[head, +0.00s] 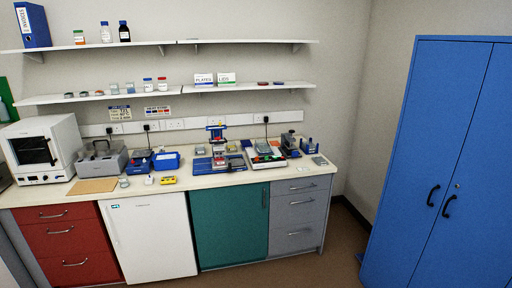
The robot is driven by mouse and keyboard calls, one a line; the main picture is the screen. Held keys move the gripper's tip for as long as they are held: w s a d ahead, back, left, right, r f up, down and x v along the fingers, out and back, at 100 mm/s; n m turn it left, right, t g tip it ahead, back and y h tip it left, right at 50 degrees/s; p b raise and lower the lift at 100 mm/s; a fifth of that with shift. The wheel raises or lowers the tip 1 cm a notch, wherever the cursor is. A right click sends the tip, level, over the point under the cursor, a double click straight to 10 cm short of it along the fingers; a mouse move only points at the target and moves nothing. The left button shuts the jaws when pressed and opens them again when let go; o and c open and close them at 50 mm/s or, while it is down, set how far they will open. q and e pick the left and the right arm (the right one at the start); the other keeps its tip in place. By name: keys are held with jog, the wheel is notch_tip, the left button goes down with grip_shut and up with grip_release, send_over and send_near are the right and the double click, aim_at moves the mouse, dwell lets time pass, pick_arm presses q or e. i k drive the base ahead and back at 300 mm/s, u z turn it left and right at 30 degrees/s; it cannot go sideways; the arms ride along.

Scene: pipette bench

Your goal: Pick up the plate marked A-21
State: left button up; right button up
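No label reading A-21 is legible in the head view, so I cannot tell which item is that plate. A flat greyish item (264,146) sits on a device with a white base (266,161) at the right of the bench. A small grey flat item (320,160) lies near the bench's right end. On the shelf above stand a sign reading PLATES (204,79) and a sign reading LIDS (226,78). Neither of my grippers is in view.
The cream bench (220,179) runs along the wall, holding a white oven (42,150), a grey bath (99,158), a blue tray (167,161) and a blue stand (217,150). A tall blue cabinet (440,150) stands right. Open floor (300,272) lies before the bench.

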aim_at(320, 160)
jog(key=u, duration=0.1)
jog(key=i, duration=1.95)
jog(key=z, duration=0.4)
jog(key=i, duration=2.3)
jog(key=z, duration=0.4)
